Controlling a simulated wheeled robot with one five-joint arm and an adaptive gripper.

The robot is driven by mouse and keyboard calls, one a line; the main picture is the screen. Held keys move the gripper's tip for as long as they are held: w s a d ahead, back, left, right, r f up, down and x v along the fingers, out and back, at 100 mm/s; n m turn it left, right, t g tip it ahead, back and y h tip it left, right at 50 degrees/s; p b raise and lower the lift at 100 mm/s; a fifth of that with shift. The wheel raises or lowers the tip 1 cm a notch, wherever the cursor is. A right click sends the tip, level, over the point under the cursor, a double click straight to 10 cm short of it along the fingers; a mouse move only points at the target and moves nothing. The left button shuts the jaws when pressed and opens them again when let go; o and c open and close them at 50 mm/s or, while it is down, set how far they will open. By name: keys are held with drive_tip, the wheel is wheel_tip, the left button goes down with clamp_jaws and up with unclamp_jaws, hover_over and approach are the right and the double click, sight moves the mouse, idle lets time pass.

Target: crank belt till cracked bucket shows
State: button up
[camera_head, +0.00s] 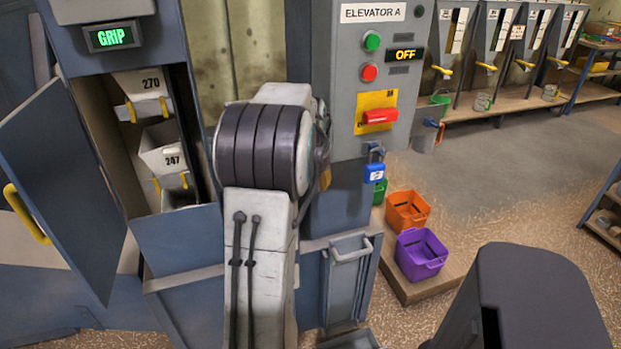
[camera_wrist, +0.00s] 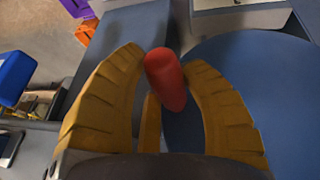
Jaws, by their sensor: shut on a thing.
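My gripper (camera_wrist: 165,88) has its yellow fingers closed around a red crank knob (camera_wrist: 165,78) in the wrist view. The knob stands over a blue disc (camera_wrist: 245,85). In the head view my arm hides the knob and nearly all of the gripper. An open hatch at the left of the head view shows the belt's white buckets. Bucket 270 (camera_head: 143,92) is at the top and bucket 247 (camera_head: 165,155) is below it. The edge of another bucket (camera_head: 180,197) shows lower down. I see no clear crack on them. A green display (camera_head: 111,37) above reads GRIP.
The hatch door (camera_head: 62,185) hangs open at left. The ELEVATOR A panel (camera_head: 362,75) reads OFF, with a red switch handle (camera_head: 380,116) and blue padlock (camera_head: 375,172) below. Orange (camera_head: 407,211) and purple (camera_head: 420,255) bins stand on a low platform. Open floor lies to the right.

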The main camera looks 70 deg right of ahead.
drive_tip(key=shift+f+b, duration=0.3)
drive_tip(key=shift+f, duration=0.35)
drive_tip(key=o, duration=1.3)
drive_tip(key=v, duration=1.2)
